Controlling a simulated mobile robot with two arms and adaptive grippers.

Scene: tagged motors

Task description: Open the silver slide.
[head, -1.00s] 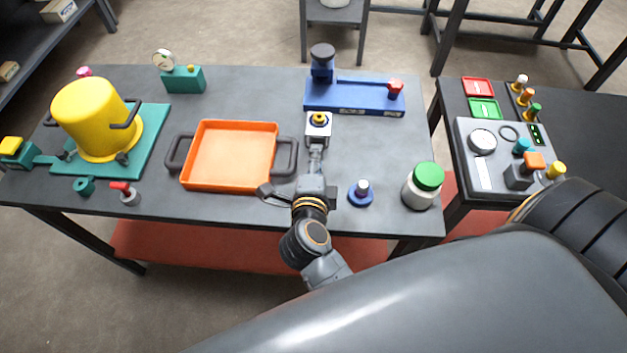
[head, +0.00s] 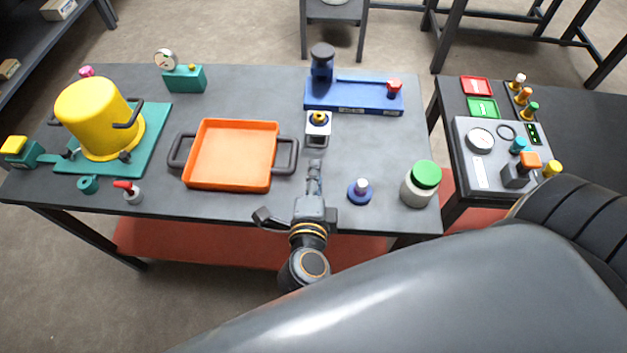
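The silver slide (head: 318,130) is a small pale silver block with a yellow and black round top, just in front of the blue fixture on the table. A grey handle-like loop shows on its near side. My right gripper (head: 315,163) is a little in front of the slide, pointing at it, with a small gap between them. Its fingers overlap in this view, so I cannot tell how far apart they are; nothing shows held in them. My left gripper is not in view.
An orange tray (head: 231,184) with dark handles lies left of my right gripper. A blue knobbed piece (head: 360,192) and a green-lidded jar (head: 421,184) stand to its right. The blue fixture (head: 352,98) is behind the slide.

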